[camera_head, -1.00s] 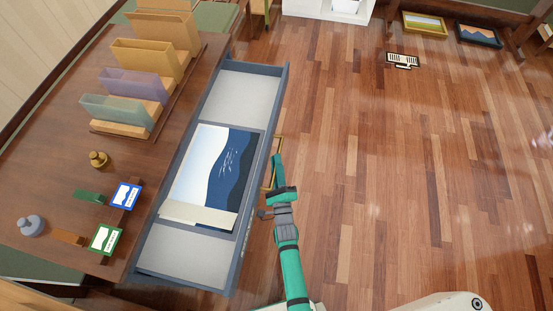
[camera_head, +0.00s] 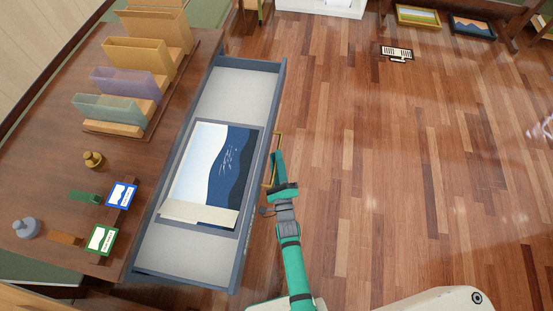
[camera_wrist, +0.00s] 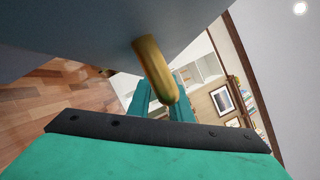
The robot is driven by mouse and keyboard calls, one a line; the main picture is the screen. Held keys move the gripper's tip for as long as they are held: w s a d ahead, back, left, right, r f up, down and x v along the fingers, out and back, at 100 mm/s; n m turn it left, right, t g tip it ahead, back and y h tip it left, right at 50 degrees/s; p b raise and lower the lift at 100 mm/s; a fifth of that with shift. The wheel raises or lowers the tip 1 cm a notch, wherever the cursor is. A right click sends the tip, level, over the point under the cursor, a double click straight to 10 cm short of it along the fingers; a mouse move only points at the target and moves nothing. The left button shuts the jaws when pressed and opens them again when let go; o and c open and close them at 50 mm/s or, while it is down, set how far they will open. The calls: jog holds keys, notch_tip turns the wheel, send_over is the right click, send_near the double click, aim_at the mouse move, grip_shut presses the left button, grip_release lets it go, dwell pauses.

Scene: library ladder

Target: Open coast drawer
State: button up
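The coast drawer (camera_head: 241,62) is a grey-blue drawer that stands pulled out from the right side of the wooden cabinet. A blue-and-white coast print (camera_head: 212,165) lies in it. The brass handle (camera_head: 278,143) is on the drawer's outer face and shows large in the wrist view (camera_wrist: 154,70). My gripper (camera_head: 279,165) is at this handle, outside the drawer. In the wrist view, its teal fingers (camera_wrist: 163,98) lie on either side of the bar with little gap, so it looks shut on the handle. The exact contact is partly hidden.
The cabinet top (camera_head: 60,160) carries upright file holders (camera_head: 108,108), a brass knob-like piece (camera_head: 93,160), a grey one (camera_head: 27,229) and two labelled cards. Framed pictures (camera_head: 418,15) and a small sign (camera_head: 397,52) are at the back. The wooden floor at right is clear.

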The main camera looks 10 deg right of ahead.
jog(key=v, duration=1)
jog(key=shift+s, duration=0.35)
jog(key=shift+d+f, duration=0.1)
jog(key=shift+f, duration=0.05)
jog(key=s+a+r+n+g, duration=0.1)
jog(key=s+a+r+n, duration=0.3)
jog(key=s+n, duration=0.4)
jog(key=s+a+r+n+g+y, duration=0.1)
jog(key=s+a+r+n+g, duration=0.1)
jog(key=s+r+n, duration=0.5)
jog(key=s+a+r+n+g+y, duration=0.1)
jog(key=s+a+r+n, duration=0.4)
jog(key=s+n, duration=0.4)
jog(key=shift+a+r+n+g, duration=0.3)
jog(key=shift+n+g, duration=0.1)
jog(key=shift+n, duration=0.4)
jog(key=shift+s+d, duration=0.2)
